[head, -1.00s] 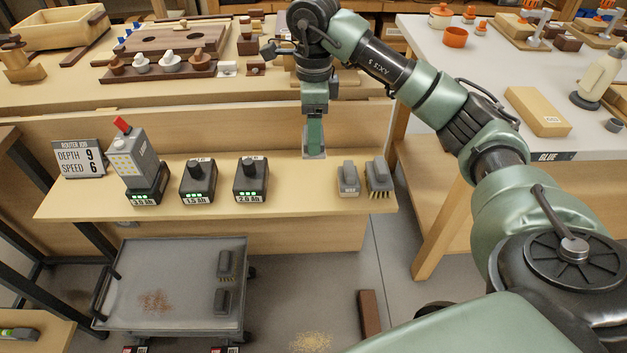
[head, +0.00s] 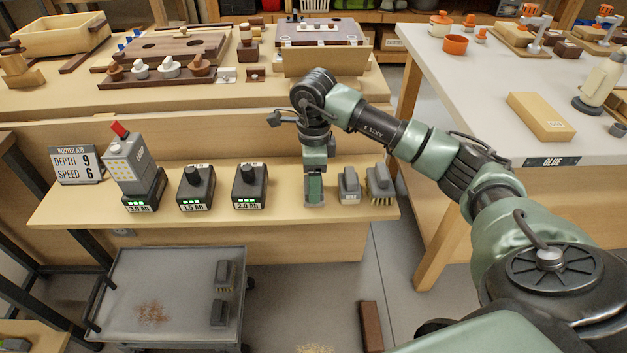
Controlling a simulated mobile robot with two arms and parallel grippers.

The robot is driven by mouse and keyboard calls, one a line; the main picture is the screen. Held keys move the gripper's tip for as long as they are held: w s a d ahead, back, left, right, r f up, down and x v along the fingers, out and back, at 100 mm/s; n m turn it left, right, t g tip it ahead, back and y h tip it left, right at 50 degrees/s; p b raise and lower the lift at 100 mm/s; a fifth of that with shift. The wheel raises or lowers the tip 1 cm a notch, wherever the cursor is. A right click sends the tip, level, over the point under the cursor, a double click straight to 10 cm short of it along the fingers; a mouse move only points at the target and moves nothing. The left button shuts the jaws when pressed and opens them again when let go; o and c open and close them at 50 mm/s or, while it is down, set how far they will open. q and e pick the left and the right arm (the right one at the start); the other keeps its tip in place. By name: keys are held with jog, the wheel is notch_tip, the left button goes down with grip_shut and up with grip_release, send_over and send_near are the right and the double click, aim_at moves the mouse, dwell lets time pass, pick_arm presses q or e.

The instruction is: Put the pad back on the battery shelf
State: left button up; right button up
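A dark grey block-shaped pad with a pale label (head: 349,186) stands on the battery shelf (head: 285,213), near its right end. A similar dark block (head: 219,312) lies on the grey cart below. My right gripper (head: 314,198) points down at the shelf, just left of the labelled pad. Its tips are close to the shelf surface. Whether they are open, shut or holding something is not clear from this side. My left gripper is not in view.
A bristled brush (head: 380,186) stands right of the pad. Batteries (head: 249,187) with green lights stand along the shelf's left and middle. Another brush (head: 223,275) lies on the cart (head: 180,330). A white glue table (head: 480,110) is at right.

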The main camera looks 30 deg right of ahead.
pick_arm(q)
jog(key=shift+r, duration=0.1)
pick_arm(e)
jog(key=o, duration=1.3)
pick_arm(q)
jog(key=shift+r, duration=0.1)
pick_arm(e)
jog(key=shift+r, duration=0.15)
pick_arm(q)
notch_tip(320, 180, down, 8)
jog(key=p, duration=0.2)
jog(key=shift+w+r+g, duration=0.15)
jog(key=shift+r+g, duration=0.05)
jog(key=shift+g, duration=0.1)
pick_arm(e)
notch_tip(320, 180, up, 12)
jog(key=shift+f, duration=0.1)
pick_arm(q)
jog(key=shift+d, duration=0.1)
